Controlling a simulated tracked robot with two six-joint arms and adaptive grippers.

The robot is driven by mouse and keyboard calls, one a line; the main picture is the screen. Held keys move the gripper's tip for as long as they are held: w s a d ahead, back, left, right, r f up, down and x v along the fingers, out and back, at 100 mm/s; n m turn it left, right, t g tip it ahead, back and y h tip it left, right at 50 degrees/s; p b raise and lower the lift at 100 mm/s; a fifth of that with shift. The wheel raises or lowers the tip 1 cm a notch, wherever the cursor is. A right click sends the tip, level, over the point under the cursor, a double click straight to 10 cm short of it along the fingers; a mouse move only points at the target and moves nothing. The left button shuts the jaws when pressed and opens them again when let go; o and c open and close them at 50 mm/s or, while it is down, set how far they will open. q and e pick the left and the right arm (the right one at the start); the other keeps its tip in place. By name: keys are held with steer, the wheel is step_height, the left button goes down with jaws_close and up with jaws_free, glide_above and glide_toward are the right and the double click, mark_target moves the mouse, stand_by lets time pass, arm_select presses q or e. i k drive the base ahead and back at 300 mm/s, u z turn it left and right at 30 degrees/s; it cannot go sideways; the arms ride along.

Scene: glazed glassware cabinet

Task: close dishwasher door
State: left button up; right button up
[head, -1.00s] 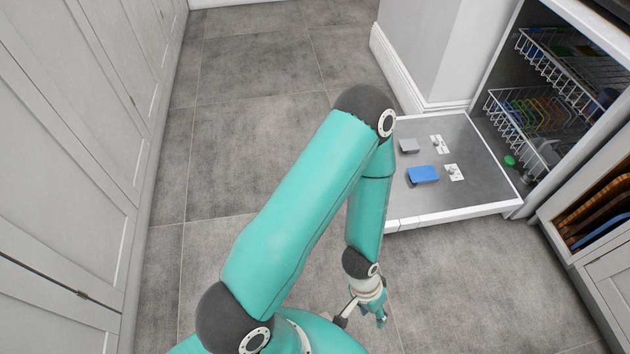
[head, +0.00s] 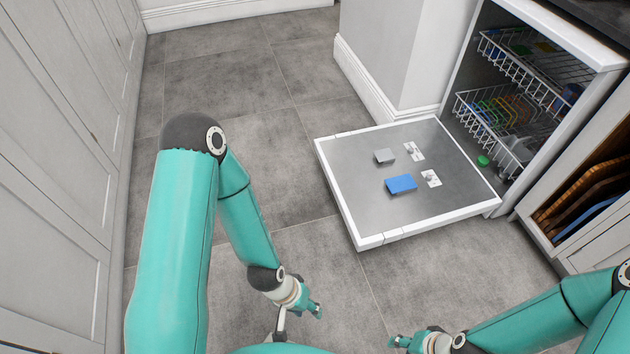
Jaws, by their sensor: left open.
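The dishwasher door (head: 355,196) is folded down flat, its metal inner face up, low over the floor in the middle right of the head view. It joins the open dishwasher (head: 592,50) at its right side. My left gripper (head: 314,312) is open and empty, in front of the door's near left corner and apart from it. My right gripper (head: 398,342) is at the bottom edge, small and partly cut off, apart from the door; its jaws are not clear.
Wire racks (head: 520,75) with dishes sit inside the dishwasher. A blue flap (head: 401,184) is on the door's inner face. White cabinets (head: 50,150) line the left. An open shelf with boards (head: 585,205) is at the right. Grey floor (head: 240,80) is clear between.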

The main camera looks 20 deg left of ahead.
mark_target(373, 217)
steer(key=u, duration=0.15)
steer(key=i, duration=1.2)
steer(key=z, duration=0.5)
